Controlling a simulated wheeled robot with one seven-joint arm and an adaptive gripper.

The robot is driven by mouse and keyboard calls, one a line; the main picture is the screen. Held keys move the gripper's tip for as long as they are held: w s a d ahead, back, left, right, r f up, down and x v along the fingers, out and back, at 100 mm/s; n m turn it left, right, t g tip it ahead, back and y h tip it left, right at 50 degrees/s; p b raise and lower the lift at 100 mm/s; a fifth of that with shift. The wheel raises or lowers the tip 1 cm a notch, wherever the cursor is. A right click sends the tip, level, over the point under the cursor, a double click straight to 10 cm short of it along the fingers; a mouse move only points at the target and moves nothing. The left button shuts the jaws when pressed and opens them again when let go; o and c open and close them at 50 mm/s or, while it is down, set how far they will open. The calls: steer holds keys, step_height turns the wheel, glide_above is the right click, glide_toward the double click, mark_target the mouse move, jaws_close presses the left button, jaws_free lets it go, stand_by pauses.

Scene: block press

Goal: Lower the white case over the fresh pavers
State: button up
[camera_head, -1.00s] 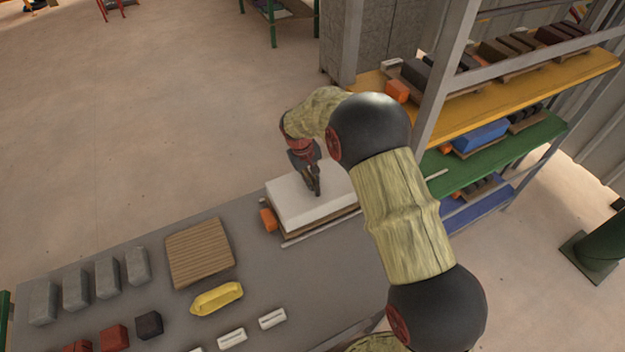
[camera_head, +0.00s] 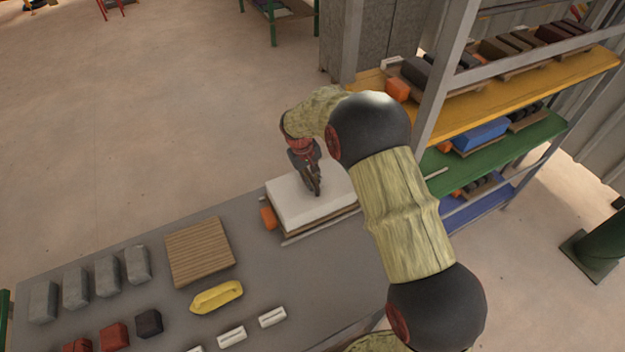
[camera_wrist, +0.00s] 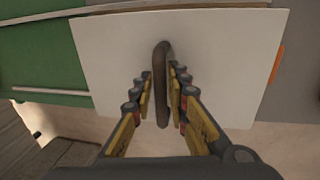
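The white case (camera_head: 288,205) sits at the back right of the grey table, over a wooden board (camera_head: 322,218). Whatever is under the case is hidden, so I see no pavers there. My gripper (camera_head: 316,190) is at the top of the case. In the wrist view the white case (camera_wrist: 215,50) fills the middle, with a dark upright handle (camera_wrist: 162,85) on its top. The fingers of my gripper (camera_wrist: 160,95) stand on both sides of this handle, with a narrow gap showing at least on the left.
An orange block (camera_head: 268,219) is beside the case's left end. A slatted wooden board (camera_head: 199,251), a yellow piece (camera_head: 216,297), grey blocks (camera_head: 107,277) and white pieces (camera_head: 272,317) lie on the table (camera_head: 330,270). A shelf rack (camera_head: 490,115) stands at the right.

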steer(key=o, duration=0.3)
steer(key=r, duration=0.4)
steer(key=a+r, duration=0.1)
steer(key=r, duration=0.3)
steer(key=s+a+r, duration=0.1)
steer(key=r, duration=0.2)
steer(key=shift+a+r, duration=0.1)
steer(key=shift+r, duration=0.3)
steer(key=s+d+f+g, duration=0.1)
steer(key=s, duration=0.6)
steer(key=shift+s+d+r+m+t+y+b, duration=0.45)
steer(key=shift+s+d+r+m+t, duration=0.4)
steer(key=shift+s+d+r, duration=2.95)
steer(key=shift+s+d+r+m+t+y+b, duration=0.2)
steer(key=shift+s+d+r+m+t+b, duration=0.85)
steer(key=shift+s, duration=5)
steer(key=shift+s+d+r+m+t+y, duration=0.35)
steer(key=shift+s+d+r+t, duration=0.65)
steer(key=shift+s+d+r, duration=2.4)
